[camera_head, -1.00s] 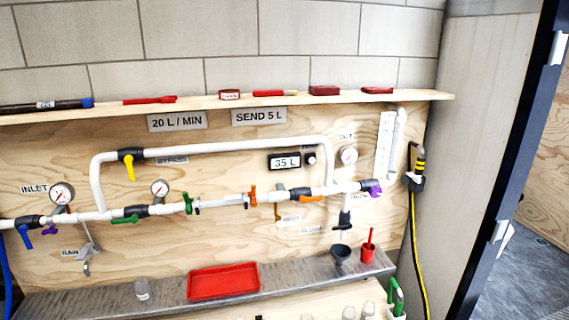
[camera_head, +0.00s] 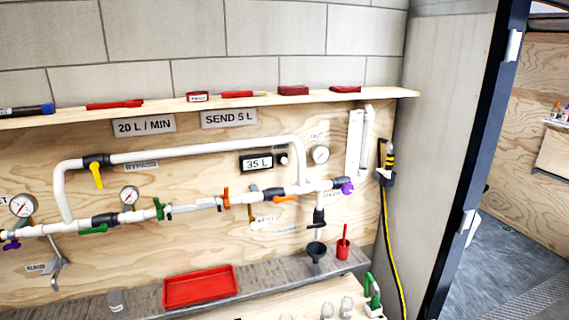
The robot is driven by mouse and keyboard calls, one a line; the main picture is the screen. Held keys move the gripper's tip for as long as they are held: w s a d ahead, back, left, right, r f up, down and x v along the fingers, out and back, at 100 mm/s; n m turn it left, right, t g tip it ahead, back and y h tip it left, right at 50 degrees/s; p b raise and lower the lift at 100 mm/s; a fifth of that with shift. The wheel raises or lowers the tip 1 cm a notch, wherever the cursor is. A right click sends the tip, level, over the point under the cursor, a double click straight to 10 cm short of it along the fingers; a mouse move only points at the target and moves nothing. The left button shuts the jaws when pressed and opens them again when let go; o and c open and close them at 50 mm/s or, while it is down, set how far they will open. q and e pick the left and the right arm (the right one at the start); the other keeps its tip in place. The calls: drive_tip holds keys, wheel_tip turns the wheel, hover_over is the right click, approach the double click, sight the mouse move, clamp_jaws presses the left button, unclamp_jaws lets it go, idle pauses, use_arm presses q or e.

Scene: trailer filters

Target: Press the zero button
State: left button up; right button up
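The meter is mounted inside the loop of white pipe (camera_head: 200,150), above the lower pipe run. Neither of my grippers shows in the head view, and nothing touches the meter.
Signs (camera_head: 145,125) above the pipes read "20 L / MIN" and "SEND 5 L". A metal ledge (camera_head: 80,306) below holds a red tray (camera_head: 200,287), a dark funnel (camera_head: 316,251) and a red cup (camera_head: 343,247). A dark door frame (camera_head: 470,170) stands at right.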

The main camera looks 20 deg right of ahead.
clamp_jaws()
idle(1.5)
